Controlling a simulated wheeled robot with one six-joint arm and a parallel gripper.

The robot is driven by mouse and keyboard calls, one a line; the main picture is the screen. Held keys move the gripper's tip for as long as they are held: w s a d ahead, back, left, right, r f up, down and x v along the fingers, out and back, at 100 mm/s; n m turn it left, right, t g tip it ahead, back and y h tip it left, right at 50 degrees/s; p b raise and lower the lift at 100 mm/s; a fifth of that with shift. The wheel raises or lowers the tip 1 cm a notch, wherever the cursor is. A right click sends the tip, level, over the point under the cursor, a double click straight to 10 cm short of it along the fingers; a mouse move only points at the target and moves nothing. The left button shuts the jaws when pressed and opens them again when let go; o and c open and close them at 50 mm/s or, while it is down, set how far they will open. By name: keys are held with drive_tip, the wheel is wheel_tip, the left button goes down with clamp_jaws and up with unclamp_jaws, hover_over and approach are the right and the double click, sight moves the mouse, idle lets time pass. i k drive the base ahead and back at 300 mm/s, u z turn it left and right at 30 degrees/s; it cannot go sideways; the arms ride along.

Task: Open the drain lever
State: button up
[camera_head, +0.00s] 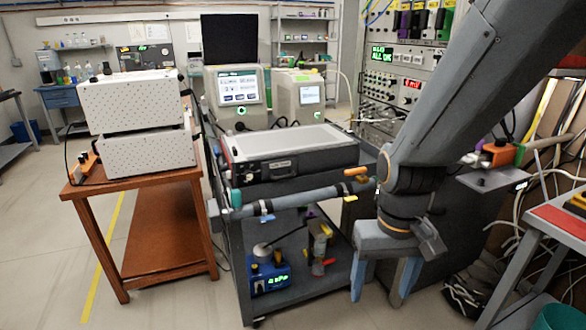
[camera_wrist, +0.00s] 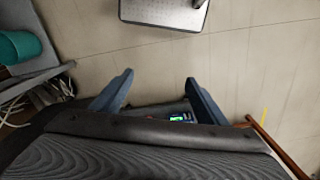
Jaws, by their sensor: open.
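My gripper (camera_head: 382,284) hangs pointing down in the head view, in front of the right side of the grey cart. Its two blue fingers are wide apart with nothing between them. In the wrist view my gripper (camera_wrist: 159,78) is also open and empty, above the floor. A small orange handle (camera_head: 356,172) sits above the pipe's right end. A red-orange piece (camera_head: 330,262) is on the lower shelf. I cannot tell for sure which part is the drain lever.
The grey cart (camera_head: 238,262) carries a flat-topped device (camera_head: 284,143); a blue pump-like unit (camera_head: 268,274) is on its lower shelf. A brown wooden table (camera_head: 163,225) with white speckled boxes (camera_head: 131,102) stands left. A red-topped table (camera_head: 563,222) is at right. Floor at far left is clear.

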sight(331, 260)
drive_tip(key=u, duration=0.95)
drive_tip(key=k, duration=0.7)
drive_tip(key=z, duration=0.9)
drive_tip(key=i, duration=0.5)
drive_tip(key=u, duration=0.05)
